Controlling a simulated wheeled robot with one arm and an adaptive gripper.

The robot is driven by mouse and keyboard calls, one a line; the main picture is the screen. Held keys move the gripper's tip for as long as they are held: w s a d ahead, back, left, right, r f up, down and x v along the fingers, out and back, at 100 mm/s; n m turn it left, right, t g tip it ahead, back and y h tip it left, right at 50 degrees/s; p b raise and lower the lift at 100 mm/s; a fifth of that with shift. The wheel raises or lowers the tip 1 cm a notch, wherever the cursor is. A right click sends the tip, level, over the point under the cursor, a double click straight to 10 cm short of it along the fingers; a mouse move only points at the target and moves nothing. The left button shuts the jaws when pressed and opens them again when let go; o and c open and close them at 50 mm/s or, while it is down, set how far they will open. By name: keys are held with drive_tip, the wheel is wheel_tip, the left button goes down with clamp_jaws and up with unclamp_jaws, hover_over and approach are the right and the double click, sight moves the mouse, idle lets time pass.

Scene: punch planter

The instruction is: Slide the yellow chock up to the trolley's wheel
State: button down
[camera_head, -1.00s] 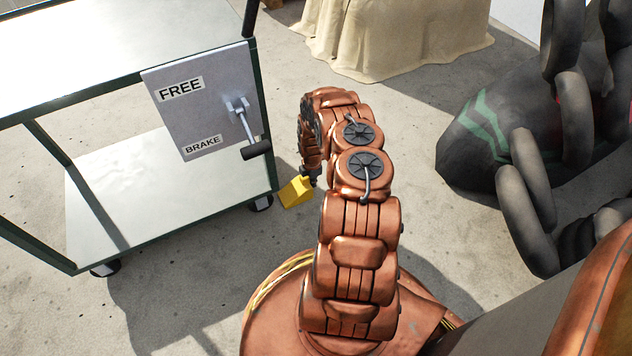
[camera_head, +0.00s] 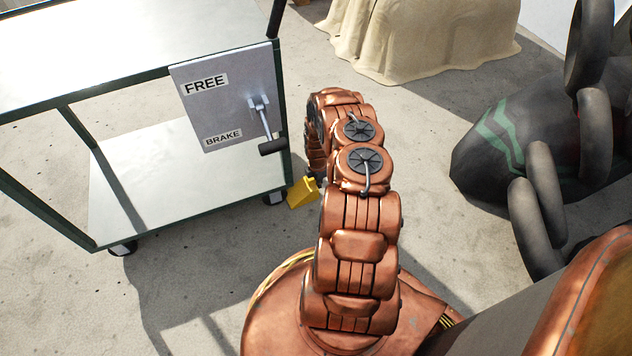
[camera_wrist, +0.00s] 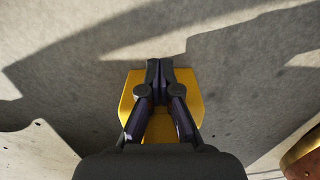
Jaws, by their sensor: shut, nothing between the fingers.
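The yellow chock (camera_head: 301,193) lies on the concrete floor just right of the trolley's near right wheel (camera_head: 274,198). Its left edge shows very close to the wheel; I cannot tell whether they touch. The trolley (camera_head: 180,195) is a two-shelf cart with a dark green frame. My gripper (camera_wrist: 160,66) is shut with nothing between its fingers. In the wrist view its fingers lie across the middle of the chock (camera_wrist: 189,84), which shows on both sides of them; contact is unclear. In the head view my arm hides the gripper.
A panel (camera_head: 225,97) marked FREE and BRAKE, with a black-handled lever (camera_head: 268,132), hangs on the trolley's right end. A draped cloth (camera_head: 420,35) stands at the back. A dark bulky object with thick rings (camera_head: 500,150) lies right. Floor between is clear.

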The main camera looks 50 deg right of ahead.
drive_tip(key=shift+d, duration=0.1)
drive_tip(key=shift+s+d+p, duration=0.25)
drive_tip(key=shift+d+p, duration=0.05)
drive_tip(key=shift+d, duration=0.3)
drive_tip(key=shift+s+d+p, duration=0.2)
drive_tip(key=shift+d+p, duration=0.05)
drive_tip(key=shift+d, duration=0.4)
drive_tip(key=shift+s+d+p, duration=0.25)
drive_tip(key=shift+d+p, duration=0.05)
drive_tip(key=shift+d, duration=0.3)
wheel_tip(320, 180, up, 10)
drive_tip(key=p, duration=0.3)
